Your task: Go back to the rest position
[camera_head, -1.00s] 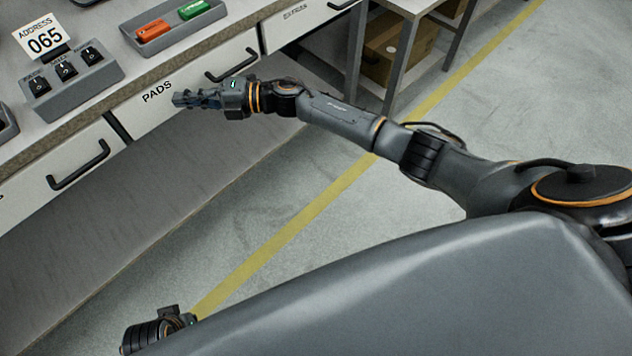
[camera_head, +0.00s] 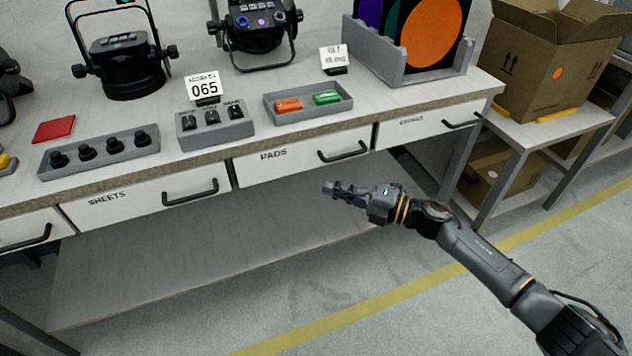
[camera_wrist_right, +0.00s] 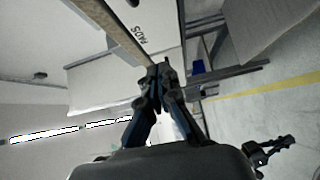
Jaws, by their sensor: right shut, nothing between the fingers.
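My right gripper (camera_head: 345,190) is shut and empty in the head view. It hangs in the air in front of the bench, below and in front of the PADS drawer (camera_head: 290,155). In the right wrist view the fingers of my right gripper (camera_wrist_right: 160,75) meet at their tips with nothing between them. The PADS label also shows there, on the drawer front (camera_wrist_right: 150,35). My left gripper is not clearly seen in the head view.
The bench (camera_head: 370,100) has shut drawers with black handles. On it are a grey tray (camera_head: 347,104) with an orange and a green block, a switch box (camera_head: 215,131), a knob panel (camera_head: 97,163) and black par cans (camera_head: 120,62). A cardboard box (camera_head: 545,70) stands right. Floor is free in front.

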